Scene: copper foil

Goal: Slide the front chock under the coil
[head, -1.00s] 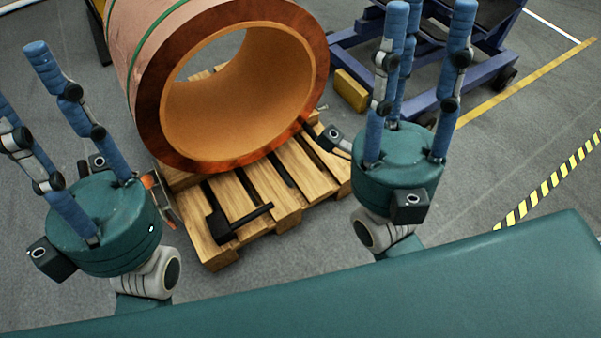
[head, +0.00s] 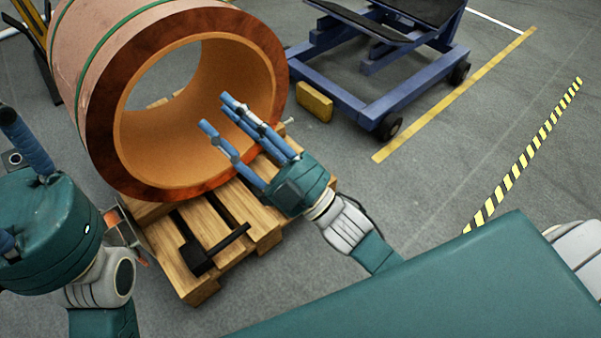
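The copper coil (head: 98,107) lies on its side on a wooden pallet (head: 268,237), its open bore facing me. The black chock (head: 193,252) with a bar handle lies on the near part of the pallet, in front of the coil's lower edge and apart from it. My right gripper (head: 222,112) is open and empty, its blue fingers stretched across the right side of the coil's face, above and right of the chock. My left gripper (head: 8,172) is at the left edge with its fingers spread and partly cut off. Neither gripper touches the chock.
A blue wheeled cart (head: 345,88) stands at the back right, with a yellow block (head: 314,102) beside it. Yellow and black-striped tape (head: 525,157) marks the floor at right. Open grey floor lies between. My teal body fills the bottom right.

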